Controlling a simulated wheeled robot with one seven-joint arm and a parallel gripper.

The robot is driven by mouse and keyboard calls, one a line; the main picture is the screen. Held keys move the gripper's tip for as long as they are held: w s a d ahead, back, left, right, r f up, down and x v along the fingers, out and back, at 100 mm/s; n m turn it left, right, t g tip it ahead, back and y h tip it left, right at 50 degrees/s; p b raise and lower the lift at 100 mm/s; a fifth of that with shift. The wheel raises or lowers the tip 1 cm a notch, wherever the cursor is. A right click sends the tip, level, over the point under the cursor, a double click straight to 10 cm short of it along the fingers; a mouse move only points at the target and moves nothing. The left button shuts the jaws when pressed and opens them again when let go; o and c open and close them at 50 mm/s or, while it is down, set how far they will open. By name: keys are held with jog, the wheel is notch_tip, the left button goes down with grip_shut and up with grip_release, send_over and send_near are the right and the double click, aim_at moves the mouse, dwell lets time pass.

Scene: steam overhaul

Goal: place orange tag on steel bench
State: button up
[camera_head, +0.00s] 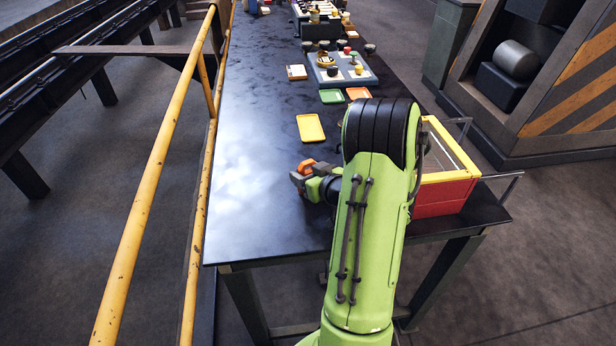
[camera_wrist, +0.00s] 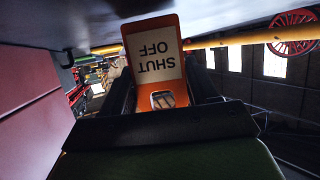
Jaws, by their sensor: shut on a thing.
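An orange tag (camera_wrist: 140,32) with a white "SHUT OFF" label sits between the fingers of my gripper (camera_wrist: 165,98) in the wrist view. In the head view my gripper (camera_head: 300,180) is shut on the orange tag (camera_head: 307,165), above the near part of the dark steel bench (camera_head: 240,215). I cannot tell how far the tag is above the bench top. The lower end of the tag is partly hidden by the fingers.
A red and yellow box (camera_head: 440,195) stands at the right edge, partly behind my arm. Yellow (camera_head: 311,128), green (camera_head: 332,96) and orange (camera_head: 358,93) trays lie farther back. A yellow rail (camera_head: 165,150) runs along the left. The bench's near left is clear.

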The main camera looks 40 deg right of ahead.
jog(key=shift+f, duration=0.3)
jog(key=o, duration=1)
jog(key=shift+o, duration=0.2)
